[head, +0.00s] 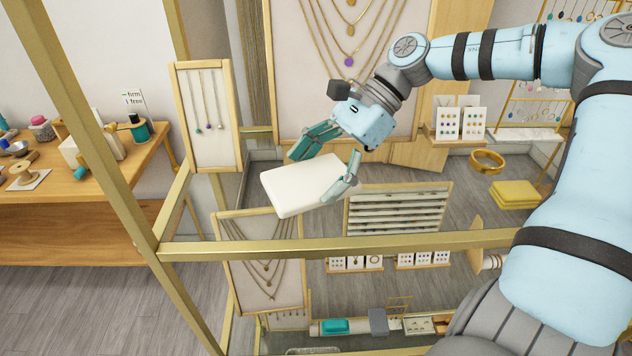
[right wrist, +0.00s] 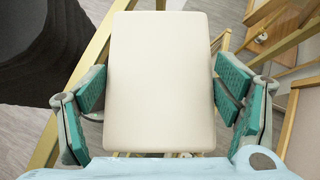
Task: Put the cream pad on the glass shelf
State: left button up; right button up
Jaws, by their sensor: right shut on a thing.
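The cream pad (head: 305,184) is a flat rounded slab. My right gripper (head: 320,176) is shut on it, with one finger at each side edge. In the right wrist view the pad (right wrist: 160,85) fills the middle between the green finger pads of the gripper (right wrist: 160,105). The pad is held in the air, tilted in the head view, over the brass-framed glass case. The glass shelf is see-through; its brass front rail (head: 380,243) crosses below the pad. I cannot tell the exact gap between pad and glass. My left gripper is not in view.
A necklace stand (head: 204,112) is left of the pad, and a large necklace board (head: 300,80) is behind. A brass post (head: 95,150) rises at left. A wooden worktable (head: 80,220) stands farther left.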

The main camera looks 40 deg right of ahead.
jog(key=shift+f, duration=0.85)
jog(key=shift+w+d+f, duration=0.1)
jog(key=shift+w+f, duration=0.05)
jog(key=shift+f, duration=0.2)
jog(key=o, duration=1.1)
jog(key=shift+r, duration=0.15)
jog(key=shift+d+r, duration=0.2)
jog(key=shift+r, duration=0.2)
jog(key=p+v, duration=0.1)
jog(key=v, duration=1)
jog(key=shift+d, duration=0.2)
